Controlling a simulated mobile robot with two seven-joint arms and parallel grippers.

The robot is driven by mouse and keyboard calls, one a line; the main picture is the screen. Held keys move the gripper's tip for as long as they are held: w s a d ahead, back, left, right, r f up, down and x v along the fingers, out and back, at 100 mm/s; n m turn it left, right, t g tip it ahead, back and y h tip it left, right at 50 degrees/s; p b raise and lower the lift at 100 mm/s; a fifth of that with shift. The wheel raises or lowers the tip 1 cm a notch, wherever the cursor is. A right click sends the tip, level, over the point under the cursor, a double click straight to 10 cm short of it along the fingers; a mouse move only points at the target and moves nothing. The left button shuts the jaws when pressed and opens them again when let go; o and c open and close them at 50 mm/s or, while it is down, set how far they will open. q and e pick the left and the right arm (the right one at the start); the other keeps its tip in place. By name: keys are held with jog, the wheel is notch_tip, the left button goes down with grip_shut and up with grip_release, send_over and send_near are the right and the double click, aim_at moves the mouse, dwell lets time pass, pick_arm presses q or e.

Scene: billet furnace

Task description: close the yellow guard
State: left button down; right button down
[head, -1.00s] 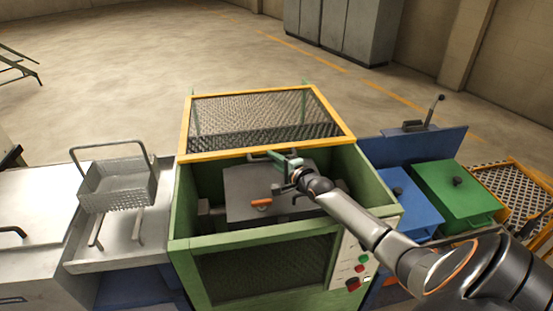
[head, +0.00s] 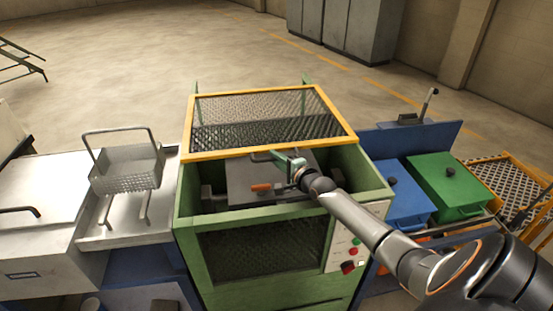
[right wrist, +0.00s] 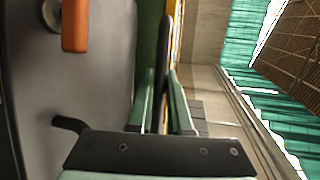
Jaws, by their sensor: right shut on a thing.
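The yellow guard (head: 348,122) is a yellow frame with dark wire mesh above the green machine housing (head: 186,200). It is raised and tilted, and an open gap shows between its near bar and the housing's front rim. My right gripper (head: 288,162) is at the guard's near edge, shut on the guard's dark handle (head: 262,155). In the right wrist view the dark handle bar (right wrist: 166,50) passes between the green fingers (right wrist: 161,88). My left gripper is not in view.
A grey lid with an orange grip (head: 261,188) lies inside the housing under the guard. A wire basket (head: 127,167) stands on the left bench. A blue box (head: 406,205) and a green box (head: 447,187) stand on the right. Red and green buttons (head: 349,266) sit on the front.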

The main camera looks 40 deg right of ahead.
jog(key=c, duration=0.8)
grip_release()
jog(key=shift+c, duration=0.2)
jog(key=shift+s+a, duration=0.1)
jog(key=shift+s, duration=0.35)
jog(key=s+a+r+p, duration=0.1)
jog(key=s+r+p, duration=0.1)
jog(key=s, duration=0.9)
jog(key=shift+s, duration=0.15)
jog(key=shift+r, duration=0.1)
